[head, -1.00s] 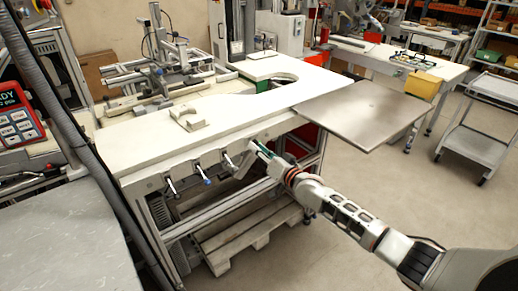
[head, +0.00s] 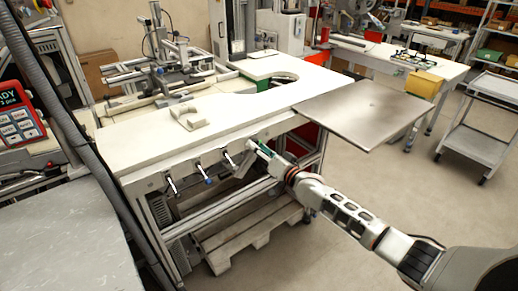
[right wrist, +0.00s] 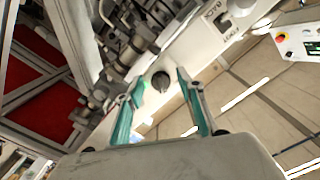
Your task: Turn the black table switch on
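The black switch (right wrist: 160,82) is a dark round knob on the pale front panel of the white table (head: 150,145). In the right wrist view it sits between the tips of my right gripper (right wrist: 161,80). The two teal fingers are spread, one on each side of the knob, with a visible gap to it; I cannot tell how far the tips are from the panel. In the head view my right gripper (head: 254,147) is at the table's front edge, and the knob is hidden there. My left gripper is not in view.
Several lever handles (head: 208,180) hang from the table's front edge, left of the gripper. A flat grey plate (head: 365,112) juts out at the right. A wooden pallet (head: 245,235) lies below.

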